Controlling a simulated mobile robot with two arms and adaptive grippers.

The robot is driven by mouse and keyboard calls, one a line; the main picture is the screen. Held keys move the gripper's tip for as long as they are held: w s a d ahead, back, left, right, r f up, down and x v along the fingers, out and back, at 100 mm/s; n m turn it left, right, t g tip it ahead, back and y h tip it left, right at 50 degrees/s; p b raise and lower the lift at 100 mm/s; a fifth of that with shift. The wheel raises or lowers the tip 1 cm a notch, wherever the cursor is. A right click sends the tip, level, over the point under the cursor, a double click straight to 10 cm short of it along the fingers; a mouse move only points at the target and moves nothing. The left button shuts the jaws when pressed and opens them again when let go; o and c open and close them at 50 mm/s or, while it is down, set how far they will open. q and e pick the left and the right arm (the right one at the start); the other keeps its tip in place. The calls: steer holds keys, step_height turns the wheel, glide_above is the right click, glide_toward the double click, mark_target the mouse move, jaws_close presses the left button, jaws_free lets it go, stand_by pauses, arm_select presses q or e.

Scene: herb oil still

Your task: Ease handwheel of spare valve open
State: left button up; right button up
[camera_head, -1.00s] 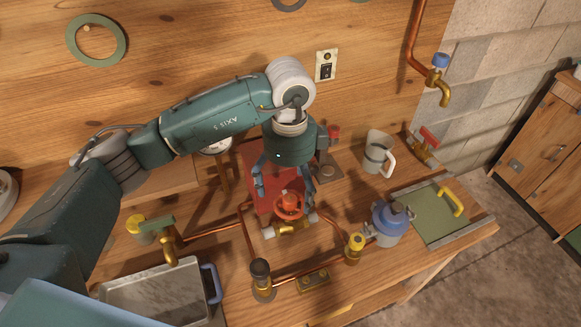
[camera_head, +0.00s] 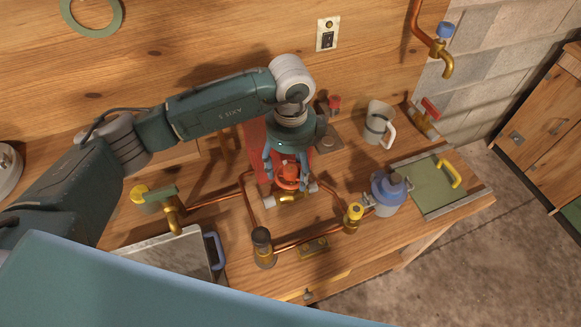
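The valve with the red handwheel (camera_head: 290,180) sits at the middle of the bench, on a brass body (camera_head: 291,197) in the copper pipework. My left gripper (camera_head: 288,178) points down over it from behind. Its two blue fingers lie at opposite sides of the wheel's rim and look closed on it, though the exact contact is small to see. The hub shows between the fingers. My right gripper is out of view.
A blue-lidded jar (camera_head: 388,193), a yellow-topped valve (camera_head: 353,217) and a black-capped post (camera_head: 263,247) stand close by. A metal tray (camera_head: 170,255) is at front left. A mug (camera_head: 379,124) and a green board (camera_head: 433,187) are to the right.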

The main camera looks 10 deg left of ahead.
arm_select(q)
steer(key=shift+n+p, duration=0.4)
steer(key=shift+n, duration=0.7)
steer(key=shift+n, duration=0.3)
steer(key=shift+r+n+p, duration=0.1)
steer(key=shift+n+p, duration=0.2)
steer(key=shift+n, duration=0.7)
